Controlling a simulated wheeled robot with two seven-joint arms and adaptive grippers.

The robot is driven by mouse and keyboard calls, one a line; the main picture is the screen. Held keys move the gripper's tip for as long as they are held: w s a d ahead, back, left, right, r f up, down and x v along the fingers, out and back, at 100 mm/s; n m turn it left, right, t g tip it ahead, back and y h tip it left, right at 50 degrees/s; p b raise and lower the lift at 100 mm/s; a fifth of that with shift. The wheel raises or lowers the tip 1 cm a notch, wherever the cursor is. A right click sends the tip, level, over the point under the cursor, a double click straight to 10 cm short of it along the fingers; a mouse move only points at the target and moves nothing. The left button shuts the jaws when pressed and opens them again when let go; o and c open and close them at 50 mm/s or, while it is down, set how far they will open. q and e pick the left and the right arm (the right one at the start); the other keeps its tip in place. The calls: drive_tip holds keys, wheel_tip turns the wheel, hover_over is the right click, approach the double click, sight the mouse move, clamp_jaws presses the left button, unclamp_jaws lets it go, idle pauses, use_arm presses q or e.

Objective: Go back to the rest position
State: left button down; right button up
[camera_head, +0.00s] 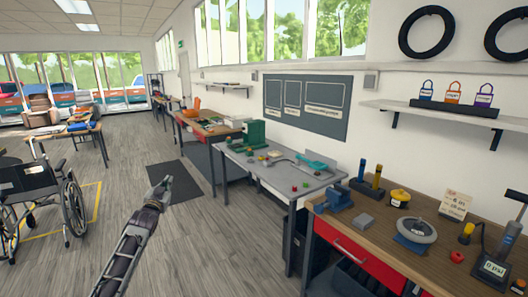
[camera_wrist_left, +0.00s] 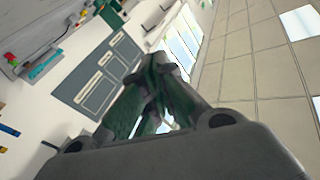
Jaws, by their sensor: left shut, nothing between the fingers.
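My left gripper (camera_head: 160,189) is raised over the open floor in the head view, with its arm coming up from the bottom left. Its fingers are together and hold nothing. In the left wrist view the closed fingers of my left gripper (camera_wrist_left: 157,85) point up the picture, with the wall and ceiling behind them. It touches no bench or object. My right gripper is in neither view.
A wooden workbench (camera_head: 375,238) with a wheel (camera_head: 415,231) and red drawer stands at the right. A grey table (camera_head: 262,172) with small parts stands beyond it. A wheelchair (camera_head: 45,200) is at the left. The floor between is clear, with a dark mat (camera_head: 172,180).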

use_arm(q)
drive_tip(key=s+f+g+b, duration=0.15)
drive_tip(key=s+f, duration=0.25)
drive_tip(key=f, duration=1.2)
drive_tip(key=s+f+g, duration=0.3)
drive_tip(key=f, duration=1.2)
drive_tip(key=s+d+f+g+b, duration=0.1)
drive_tip(key=s+f+g, duration=0.1)
drive_tip(key=s+f, duration=0.55)
drive_tip(key=s+f+g, duration=0.1)
drive_tip(key=s+f, duration=0.3)
drive_tip(key=f, duration=0.6)
drive_tip(key=s+d+f+g+b, duration=0.1)
drive_tip(key=s+f+g, duration=0.1)
drive_tip(key=s+f, duration=0.45)
drive_tip(key=s+d+f+g+b, duration=0.15)
drive_tip(key=s+f+g, duration=0.25)
drive_tip(key=s+f, duration=1.8)
drive_tip(key=s+d+f+g, duration=0.1)
drive_tip(key=s+f, duration=0.1)
drive_tip(key=s, duration=0.7)
drive_tip(key=s+d+f+g+b, duration=0.1)
drive_tip(key=s+f, duration=0.2)
drive_tip(key=s, duration=0.6)
drive_tip(key=s+d+f+g, duration=0.1)
drive_tip(key=s+f+g, duration=0.1)
drive_tip(key=s, duration=0.7)
drive_tip(key=shift+s+f+n+h, duration=0.3)
drive_tip(key=shift+s+f, duration=0.1)
drive_tip(key=shift+f, duration=0.05)
